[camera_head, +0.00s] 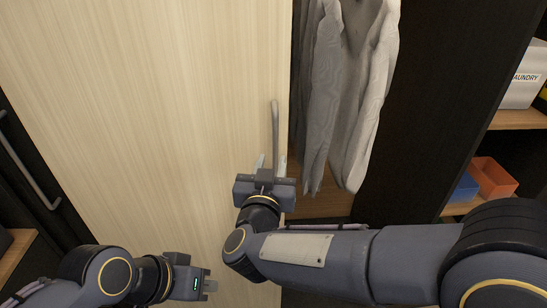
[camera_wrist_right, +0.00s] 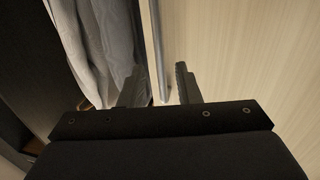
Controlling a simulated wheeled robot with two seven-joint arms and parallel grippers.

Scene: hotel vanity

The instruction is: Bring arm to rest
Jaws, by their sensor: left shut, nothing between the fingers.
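A light wood wardrobe door (camera_head: 150,100) stands partly open, with a vertical metal handle (camera_head: 275,125) near its right edge. My right gripper (camera_head: 271,163) is at the handle's lower end with its fingers apart. In the right wrist view, the handle (camera_wrist_right: 157,50) comes down between the two spread fingers of this gripper (camera_wrist_right: 158,88), with gaps on both sides. My left gripper (camera_head: 209,285) is low in the head view, in front of the door, shut and empty.
Grey clothes (camera_head: 345,95) hang in the wardrobe right of the door edge. At right, shelves hold a white laundry box (camera_head: 522,80), an orange box (camera_head: 493,177) and a blue box (camera_head: 464,188). Another metal handle (camera_head: 28,165) is at far left.

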